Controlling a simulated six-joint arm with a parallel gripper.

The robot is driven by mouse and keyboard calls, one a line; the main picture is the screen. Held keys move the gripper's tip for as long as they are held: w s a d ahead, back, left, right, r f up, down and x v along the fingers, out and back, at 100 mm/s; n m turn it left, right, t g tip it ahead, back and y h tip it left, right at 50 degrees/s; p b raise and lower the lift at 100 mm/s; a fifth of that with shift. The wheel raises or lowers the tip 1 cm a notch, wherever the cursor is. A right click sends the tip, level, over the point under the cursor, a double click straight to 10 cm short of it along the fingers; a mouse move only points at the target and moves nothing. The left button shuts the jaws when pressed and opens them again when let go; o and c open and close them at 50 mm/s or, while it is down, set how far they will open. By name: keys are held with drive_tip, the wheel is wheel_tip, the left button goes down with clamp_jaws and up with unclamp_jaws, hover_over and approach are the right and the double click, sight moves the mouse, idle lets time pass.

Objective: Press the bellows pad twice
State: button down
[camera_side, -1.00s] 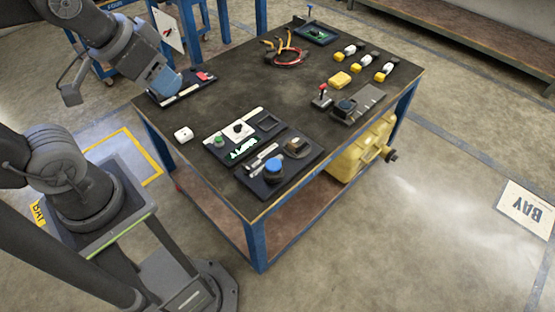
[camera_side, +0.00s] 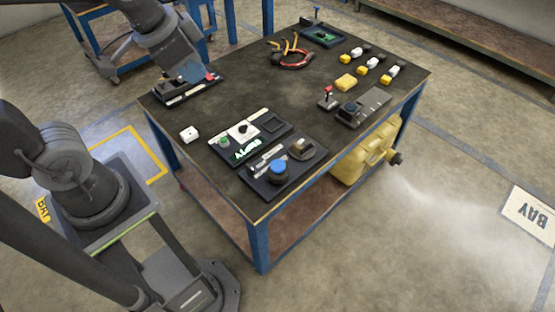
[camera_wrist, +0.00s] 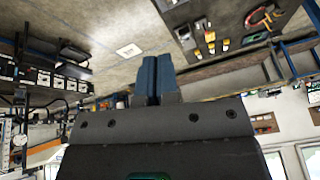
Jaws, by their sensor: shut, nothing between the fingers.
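No part is clearly marked as the bellows pad. A round blue domed pad (camera_side: 277,170) sits on a dark panel at the table's near corner, and a dark rounded pad (camera_side: 350,108) sits on a grey panel at the right; I cannot tell which it is. My gripper (camera_side: 194,80) is over the table's far left, above or beside a dark panel with a red part (camera_side: 211,77), well away from both pads. In the wrist view its blue fingers (camera_wrist: 157,60) are together with nothing between them. Whether they touch the panel is unclear.
Beside the blue pad stand a brown-topped knob (camera_side: 303,147) and a panel with a green button (camera_side: 223,141). Pliers (camera_side: 290,52) and yellow-white pieces (camera_side: 362,70) lie farther back. The table's middle is clear.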

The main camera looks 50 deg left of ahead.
drive_tip(key=w+f+m+g, duration=0.1)
drive_tip(key=w+f+m, duration=0.25)
drive_tip(key=w, duration=0.25)
drive_tip(key=m+g, duration=0.4)
drive_tip(key=m, duration=0.8)
hover_over(277, 165)
wheel_tip(277, 165, down, 20)
drive_tip(key=shift+n, duration=0.25)
wheel_tip(277, 165, down, 14)
drive_tip(key=shift+r, duration=0.1)
